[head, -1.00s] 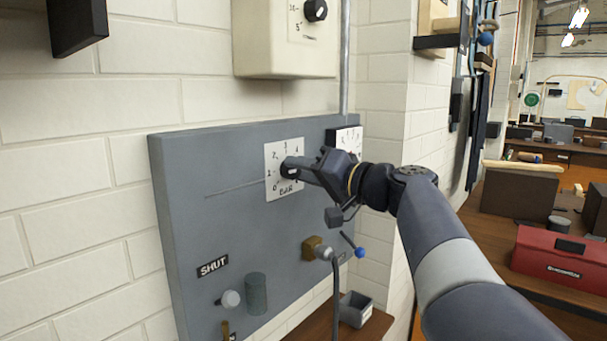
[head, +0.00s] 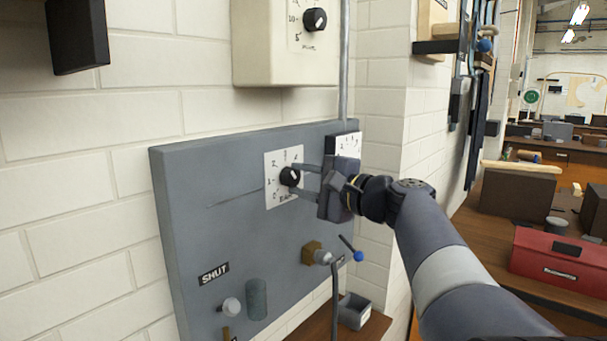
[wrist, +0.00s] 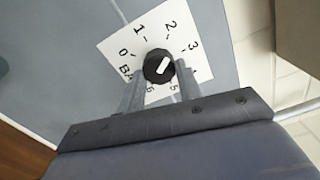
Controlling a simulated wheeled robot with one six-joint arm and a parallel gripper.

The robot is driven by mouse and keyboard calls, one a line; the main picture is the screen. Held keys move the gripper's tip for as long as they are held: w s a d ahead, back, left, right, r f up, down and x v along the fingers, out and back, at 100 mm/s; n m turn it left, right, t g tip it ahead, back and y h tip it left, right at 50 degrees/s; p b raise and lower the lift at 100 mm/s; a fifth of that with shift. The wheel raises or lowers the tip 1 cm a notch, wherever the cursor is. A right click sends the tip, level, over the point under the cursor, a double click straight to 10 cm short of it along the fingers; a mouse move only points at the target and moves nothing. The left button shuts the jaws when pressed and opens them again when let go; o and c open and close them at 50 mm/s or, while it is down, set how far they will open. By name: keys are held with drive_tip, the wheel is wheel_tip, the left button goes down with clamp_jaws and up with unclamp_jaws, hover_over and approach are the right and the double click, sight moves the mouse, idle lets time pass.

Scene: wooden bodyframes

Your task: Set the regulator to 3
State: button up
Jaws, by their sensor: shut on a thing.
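The regulator is a round black knob (head: 290,176) on a white dial plate (head: 271,190) fixed to the grey panel. My gripper (head: 296,179) reaches in from the right and is shut on the knob, a finger on either side. In the wrist view the knob (wrist: 152,74) sits between the two grey fingers (wrist: 158,88). The dial plate (wrist: 112,45) there shows 0, 1, 2 and 3 clearly; the higher numbers are partly hidden by a finger.
A cream box (head: 285,58) with another knob hangs above. A grey pipe runs beside it.

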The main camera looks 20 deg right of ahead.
drive_tip(key=m+p, duration=0.2)
drive_tip(key=m, duration=0.2)
drive_tip(key=shift+f+m+p, duration=0.1)
drive_tip(key=shift+m+p, duration=0.6)
drive_tip(key=shift+m, duration=0.6)
drive_tip(key=o, duration=1)
drive_tip(key=shift+c, duration=0.2)
drive_tip(key=b+v, duration=0.2)
drive_tip(key=v, duration=0.9)
drive_tip(key=shift+a, duration=0.15)
